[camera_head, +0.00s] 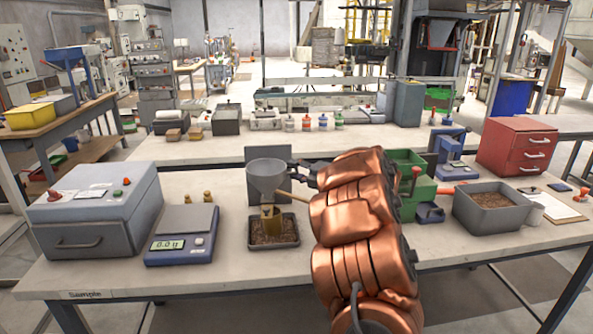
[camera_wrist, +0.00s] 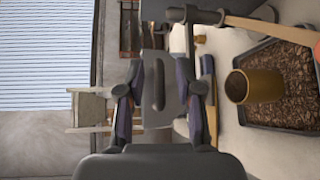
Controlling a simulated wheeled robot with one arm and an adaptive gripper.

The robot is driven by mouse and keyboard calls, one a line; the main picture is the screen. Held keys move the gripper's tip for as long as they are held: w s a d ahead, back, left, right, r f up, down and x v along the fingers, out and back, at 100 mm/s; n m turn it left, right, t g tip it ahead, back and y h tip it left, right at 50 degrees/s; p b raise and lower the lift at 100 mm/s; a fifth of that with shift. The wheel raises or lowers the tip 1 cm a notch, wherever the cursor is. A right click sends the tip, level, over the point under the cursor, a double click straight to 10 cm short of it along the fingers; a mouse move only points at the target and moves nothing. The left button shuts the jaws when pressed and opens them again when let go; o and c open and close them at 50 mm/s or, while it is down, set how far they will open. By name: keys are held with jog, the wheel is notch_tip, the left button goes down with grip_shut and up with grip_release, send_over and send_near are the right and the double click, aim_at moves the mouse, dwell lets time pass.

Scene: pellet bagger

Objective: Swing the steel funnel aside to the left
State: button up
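The steel funnel (camera_head: 267,178) is a grey cone in the middle of the bench in the head view, above a brown cup (camera_head: 271,217) on a dark tray of pellets (camera_head: 287,240). A thin tan bar (camera_head: 290,197) runs from beside its lower part toward my arm. My gripper (camera_head: 300,172) is just right of the funnel; contact cannot be told. In the wrist view my gripper (camera_wrist: 160,110) has its fingers apart with nothing held between them. The tan bar (camera_wrist: 265,29), cup (camera_wrist: 256,86) and pellet tray (camera_wrist: 300,131) show at the right there. The funnel is not clearly recognisable in the wrist view.
Left of the tray are a scale (camera_head: 182,236) and a grey machine (camera_head: 97,208). Right of my arm stand a green container (camera_head: 416,195), a grey pellet bin (camera_head: 487,218) and red drawers (camera_head: 516,147). A bare bench strip lies between scale and tray.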

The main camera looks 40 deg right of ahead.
jog(key=shift+c, duration=0.2)
grip_shut()
jog(key=shift+a+f+b, duration=0.15)
jog(key=shift+f+b, duration=0.15)
